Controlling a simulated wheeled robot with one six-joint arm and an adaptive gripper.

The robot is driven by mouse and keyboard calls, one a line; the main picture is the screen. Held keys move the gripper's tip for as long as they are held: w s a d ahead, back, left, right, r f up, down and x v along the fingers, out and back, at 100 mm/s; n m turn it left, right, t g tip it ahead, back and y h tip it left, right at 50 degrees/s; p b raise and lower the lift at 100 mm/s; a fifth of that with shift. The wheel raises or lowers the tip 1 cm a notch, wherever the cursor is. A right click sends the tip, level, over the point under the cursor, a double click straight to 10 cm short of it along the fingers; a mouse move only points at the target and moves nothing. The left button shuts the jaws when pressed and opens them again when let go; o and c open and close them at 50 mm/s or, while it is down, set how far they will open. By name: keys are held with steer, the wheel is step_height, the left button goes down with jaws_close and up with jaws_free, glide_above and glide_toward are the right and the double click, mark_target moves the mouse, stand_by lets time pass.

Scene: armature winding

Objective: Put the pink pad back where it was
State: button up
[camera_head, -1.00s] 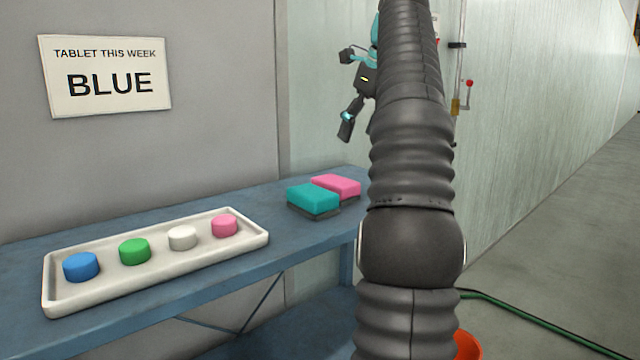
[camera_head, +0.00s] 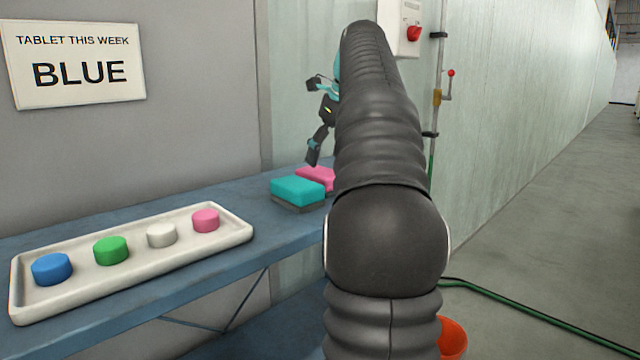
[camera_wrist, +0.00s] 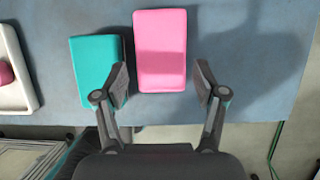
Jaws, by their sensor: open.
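The pink pad (camera_head: 316,176) lies on the blue bench behind the teal pad (camera_head: 297,190), partly hidden by it and by my arm. In the wrist view the pink pad (camera_wrist: 160,50) lies flat, with the teal pad (camera_wrist: 95,72) close on its left. My gripper (camera_head: 314,125) is above the bench near the pink pad. In the wrist view my gripper (camera_wrist: 161,80) is open and empty, its two fingers spread to the left and right of the pink pad's near end. I cannot tell its exact height above the pad.
A white tray (camera_head: 140,272) with blue, green, white and pink tablets stands on the bench (camera_head: 270,230) to the left. A sign reading BLUE (camera_head: 75,62) hangs on the wall. An orange bucket (camera_head: 453,337) and a green hose (camera_head: 530,310) are on the floor at right.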

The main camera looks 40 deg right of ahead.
mark_target(321, 171)
steer(key=shift+b+x, duration=0.95)
steer(key=shift+x, duration=1.8)
steer(key=shift+f, duration=0.2)
steer(key=c, duration=0.7)
steer(key=shift+c, duration=0.2)
steer(key=shift+d+r, duration=0.1)
steer(key=shift+r, duration=0.05)
